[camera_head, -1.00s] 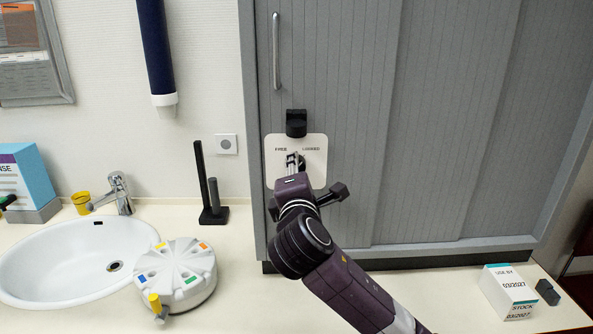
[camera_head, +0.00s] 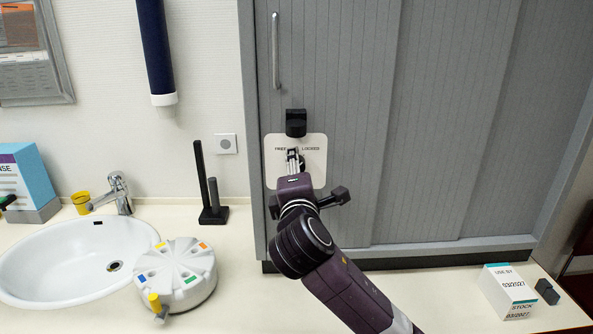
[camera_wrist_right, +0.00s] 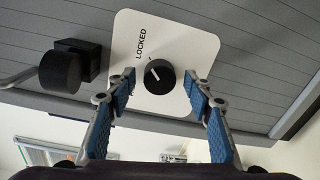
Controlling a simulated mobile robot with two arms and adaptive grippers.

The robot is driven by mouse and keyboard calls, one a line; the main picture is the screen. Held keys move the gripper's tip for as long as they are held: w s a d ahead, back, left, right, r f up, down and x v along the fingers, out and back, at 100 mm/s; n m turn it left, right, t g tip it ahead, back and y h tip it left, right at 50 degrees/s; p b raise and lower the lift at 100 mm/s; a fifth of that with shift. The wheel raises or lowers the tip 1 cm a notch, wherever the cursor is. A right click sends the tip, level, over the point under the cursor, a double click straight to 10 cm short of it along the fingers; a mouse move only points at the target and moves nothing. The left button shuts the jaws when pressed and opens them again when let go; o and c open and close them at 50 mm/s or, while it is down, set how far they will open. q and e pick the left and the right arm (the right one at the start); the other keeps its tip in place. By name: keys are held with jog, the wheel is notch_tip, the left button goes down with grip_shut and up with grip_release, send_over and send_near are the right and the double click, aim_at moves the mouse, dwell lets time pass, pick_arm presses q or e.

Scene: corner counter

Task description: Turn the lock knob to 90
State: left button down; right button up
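The black round lock knob (camera_wrist_right: 160,75) sits on a white plate (camera_wrist_right: 180,28) in the right wrist view. A short white line on the knob's face points up and left there. The plate reads LOCKED, and the other word is partly covered by a finger. My right gripper (camera_wrist_right: 162,88) is open, with its blue-padded fingers on either side of the knob and a gap to each side. In the head view my right gripper (camera_head: 295,158) is in front of the plate (camera_head: 318,172) and hides most of the knob. My left gripper is not in view.
A black block-shaped fitting (camera_head: 296,123) is on the grey cabinet (camera_head: 430,120) just above the plate. A vertical handle (camera_head: 276,50) is higher up. A sink (camera_head: 50,262), a round white container (camera_head: 192,280) and a labelled box (camera_head: 508,290) are on the counter.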

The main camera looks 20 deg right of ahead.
jog(key=v, duration=1.2)
dwell(0.3)
